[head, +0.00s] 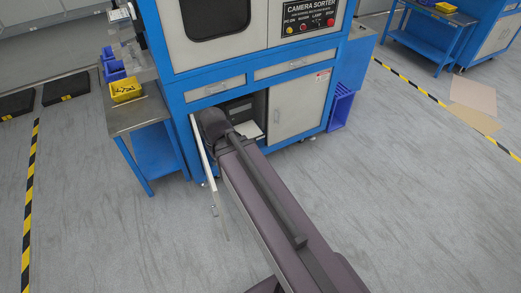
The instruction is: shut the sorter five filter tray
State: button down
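The camera sorter (175,45) is a blue and white cabinet at the top middle of the head view. Its lower left door (208,165) stands open, swung out toward me. My arm reaches from the bottom right up to this opening, and its far end covers much of it. My gripper is hidden behind the arm, so its fingers and any contact do not show. A pale flat piece (248,131) shows inside the opening, right of my arm; I cannot tell whether it is the filter tray or how far out it sits.
The lower right door (297,108) looks shut. A blue side table (155,152) with a yellow bin (126,90) stands close left of the open door. The floor in front is clear on both sides.

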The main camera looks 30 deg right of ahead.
aim_at(249, 129)
jog(key=k, duration=1.1)
jog(key=u, duration=0.45)
jog(key=i, duration=2.05)
jog(key=z, duration=0.6)
